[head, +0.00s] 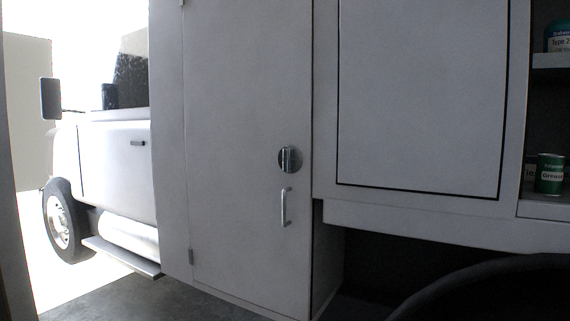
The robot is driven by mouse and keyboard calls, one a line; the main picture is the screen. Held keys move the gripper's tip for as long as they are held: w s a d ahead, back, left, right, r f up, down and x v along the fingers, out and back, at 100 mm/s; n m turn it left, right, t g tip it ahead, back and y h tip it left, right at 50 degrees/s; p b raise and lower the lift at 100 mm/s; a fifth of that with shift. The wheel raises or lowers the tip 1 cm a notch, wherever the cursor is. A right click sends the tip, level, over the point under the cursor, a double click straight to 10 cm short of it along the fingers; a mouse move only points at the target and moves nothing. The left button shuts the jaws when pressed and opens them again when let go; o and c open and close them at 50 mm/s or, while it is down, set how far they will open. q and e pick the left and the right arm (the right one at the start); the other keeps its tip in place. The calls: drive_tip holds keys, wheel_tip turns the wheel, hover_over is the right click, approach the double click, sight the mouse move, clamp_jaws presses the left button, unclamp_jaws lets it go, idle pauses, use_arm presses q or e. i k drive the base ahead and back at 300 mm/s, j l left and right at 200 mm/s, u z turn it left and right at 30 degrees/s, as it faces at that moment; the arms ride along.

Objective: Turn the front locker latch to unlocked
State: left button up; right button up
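The front locker door (235,140) is a tall, pale grey panel in the middle of the head view, and it looks shut. Its latch (290,159) is a round metal disc with an upright handle bar, near the door's right edge. A vertical silver pull handle (286,207) sits just below the latch. Neither of my grippers is in view, and nothing touches the latch.
A second framed panel (420,90) is to the right of the locker. Open shelves (545,209) at the far right hold green cans (550,174). A dark wheel arch (480,285) is at lower right. The truck cab (115,165) with its step (120,257) is at left. Floor (190,303) is clear below.

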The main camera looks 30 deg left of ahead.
sight(287, 159)
drive_tip(key=i+j, duration=0.15)
drive_tip(key=j, duration=0.2)
drive_tip(key=i+j+z, duration=0.1)
drive_tip(key=j, duration=0.25)
drive_tip(key=i+j+z, duration=0.1)
drive_tip(key=j, duration=0.25)
drive_tip(key=i+j, duration=0.2)
drive_tip(key=j, duration=0.15)
drive_tip(key=i+j+z, duration=0.1)
drive_tip(key=j, duration=0.25)
drive_tip(key=i+j, duration=0.1)
drive_tip(key=j, duration=0.3)
drive_tip(key=z, duration=0.05)
